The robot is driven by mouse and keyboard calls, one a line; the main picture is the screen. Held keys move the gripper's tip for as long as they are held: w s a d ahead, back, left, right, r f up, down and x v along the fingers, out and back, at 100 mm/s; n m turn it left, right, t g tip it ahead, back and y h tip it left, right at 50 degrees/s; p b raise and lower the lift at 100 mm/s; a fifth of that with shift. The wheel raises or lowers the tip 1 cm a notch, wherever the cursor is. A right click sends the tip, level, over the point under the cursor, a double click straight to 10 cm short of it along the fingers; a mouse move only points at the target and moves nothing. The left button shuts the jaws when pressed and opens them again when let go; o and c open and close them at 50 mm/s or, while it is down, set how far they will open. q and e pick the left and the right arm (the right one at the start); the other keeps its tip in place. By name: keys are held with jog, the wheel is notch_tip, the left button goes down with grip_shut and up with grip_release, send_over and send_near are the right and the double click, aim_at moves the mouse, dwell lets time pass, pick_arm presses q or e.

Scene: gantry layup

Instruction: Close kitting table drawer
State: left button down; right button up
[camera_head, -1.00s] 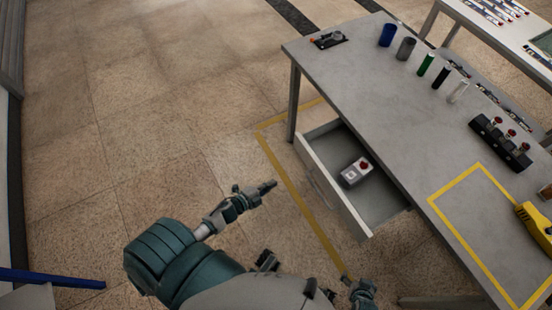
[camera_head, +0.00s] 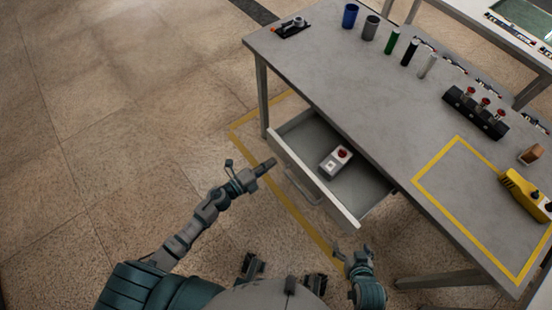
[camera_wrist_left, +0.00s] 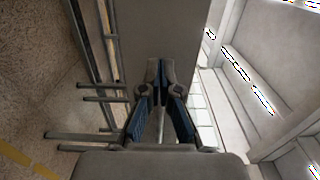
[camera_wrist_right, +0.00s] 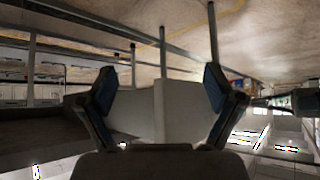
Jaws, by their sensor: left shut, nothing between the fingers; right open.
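The kitting table drawer (camera_head: 330,175) is pulled out from under the grey kitting table (camera_head: 360,85). A small grey box with a red button (camera_head: 337,161) lies inside it. The drawer front has a bar handle (camera_head: 300,187). My left gripper (camera_head: 268,166) is shut and empty, just left of the drawer front near its far corner. In the left wrist view its fingertips (camera_wrist_left: 157,70) meet before a grey panel. My right gripper (camera_head: 345,257) is open and empty, low in front of the drawer's near corner. Its spread fingers also show in the right wrist view (camera_wrist_right: 165,90).
On the tabletop stand several cylinders (camera_head: 390,42), a block with red knobs (camera_head: 476,110) and a yellow tool (camera_head: 525,192) beside a yellow-outlined area. A table leg (camera_head: 262,95) stands beyond the drawer. Open floor (camera_head: 110,130) lies to the left.

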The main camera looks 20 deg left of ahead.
aim_at(283, 155)
pick_arm(q)
jog(key=shift+x, duration=1.55)
pick_arm(e)
jog(key=shift+w+r, duration=0.1)
jog(key=shift+w, duration=0.1)
pick_arm(q)
jog(key=shift+d, duration=0.1)
